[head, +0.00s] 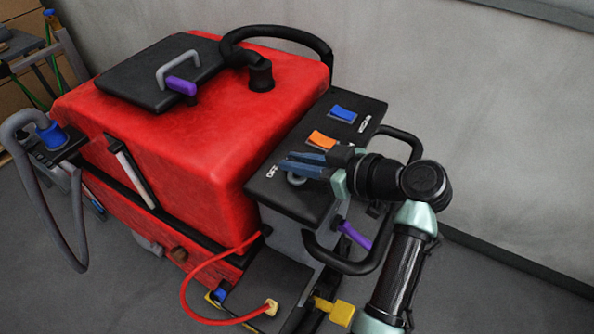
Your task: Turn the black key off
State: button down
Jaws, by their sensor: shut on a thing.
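The black control panel (263,191) sits on the right side of the red scrubber machine. White "OFF" lettering shows on it beside a round grey ring (293,180), which looks like the key's seat. My gripper (290,165) reaches in from the right, low over this ring, with its blue fingers pointing left. The fingers are shut on the black key, which they mostly hide. I cannot make out which way the key points.
A blue switch (342,113) and an orange switch (321,140) sit on the panel behind my gripper. A black handlebar (404,139) curves around the panel's right side. The red tank (185,135) rises to the left. A purple lever (354,236) is below.

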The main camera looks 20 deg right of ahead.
jog(key=shift+f+n+g+y+b, duration=0.1)
jog(key=shift+n+g+y+b, duration=0.3)
jog(key=shift+n+b, duration=0.1)
jog(key=c, duration=0.9)
grip_release()
jog(key=shift+o, duration=0.2)
jog(key=b+v, duration=0.1)
jog(key=v, duration=1.2)
jog(key=shift+d+b, duration=0.2)
jog(key=shift+b, duration=0.2)
jog(key=shift+w, duration=0.2)
